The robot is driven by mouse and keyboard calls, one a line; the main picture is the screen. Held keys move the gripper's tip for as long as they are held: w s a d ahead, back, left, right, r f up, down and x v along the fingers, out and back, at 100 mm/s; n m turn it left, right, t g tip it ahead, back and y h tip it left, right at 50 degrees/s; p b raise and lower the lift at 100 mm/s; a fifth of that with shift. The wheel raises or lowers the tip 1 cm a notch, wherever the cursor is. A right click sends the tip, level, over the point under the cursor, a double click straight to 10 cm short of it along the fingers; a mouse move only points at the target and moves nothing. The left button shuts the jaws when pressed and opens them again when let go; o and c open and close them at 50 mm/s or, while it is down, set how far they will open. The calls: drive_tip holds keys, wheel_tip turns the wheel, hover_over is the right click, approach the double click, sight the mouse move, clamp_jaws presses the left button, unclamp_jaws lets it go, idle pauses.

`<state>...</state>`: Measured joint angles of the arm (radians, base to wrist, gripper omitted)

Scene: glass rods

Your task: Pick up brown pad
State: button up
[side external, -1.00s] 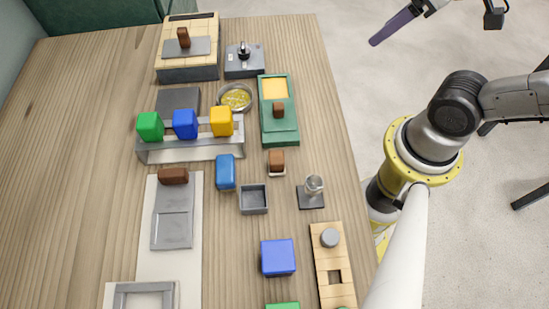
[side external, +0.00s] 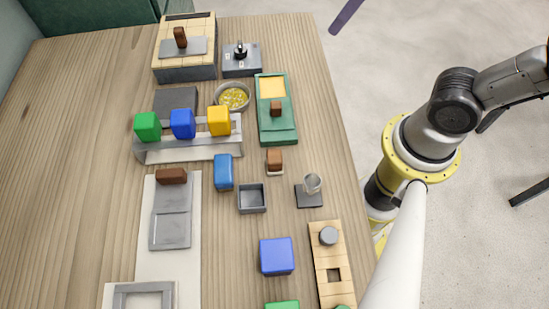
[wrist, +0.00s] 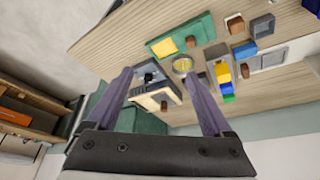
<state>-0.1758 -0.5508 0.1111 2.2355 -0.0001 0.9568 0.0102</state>
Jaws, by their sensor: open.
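A small brown block on a pale base (side external: 274,159) stands on the table right of centre in the side view; it seems to be the brown pad. It also shows in the wrist view (wrist: 235,24) near the top. Other brown pieces sit on the green box (side external: 277,108), the grey plate tool (side external: 171,176) and the wooden-topped box (side external: 180,38). My gripper (wrist: 158,72) is open and empty, its two purple fingers spread. It is high and off the table's far right side, far from the brown block; only one finger shows in the side view.
A blue block (side external: 224,172), a grey open tray (side external: 252,198) and a glass on a dark base (side external: 312,186) stand close around the brown block. A rack with green, blue and yellow blocks (side external: 190,150) is behind left. The table's left side is clear.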

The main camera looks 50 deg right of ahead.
drive_tip(key=w+a+f+n+g, duration=0.1)
drive_tip(key=w+a+f+n, duration=0.1)
drive_tip(key=a, duration=0.4)
drive_tip(key=w+a+f+n+g, duration=0.2)
drive_tip(key=a, duration=0.4)
drive_tip(key=n+g, duration=0.1)
drive_tip(key=n, duration=0.2)
hover_over(273, 156)
wheel_tip(273, 156, down, 6)
drive_tip(key=shift+h, duration=0.4)
drive_tip(key=f, duration=0.8)
drive_tip(key=shift+w+d, duration=0.15)
drive_tip(key=shift+w, duration=0.05)
drive_tip(key=shift+s+f, duration=0.15)
drive_tip(key=shift+f, duration=2.5)
drive_tip(key=shift+c, duration=0.3)
clamp_jaws()
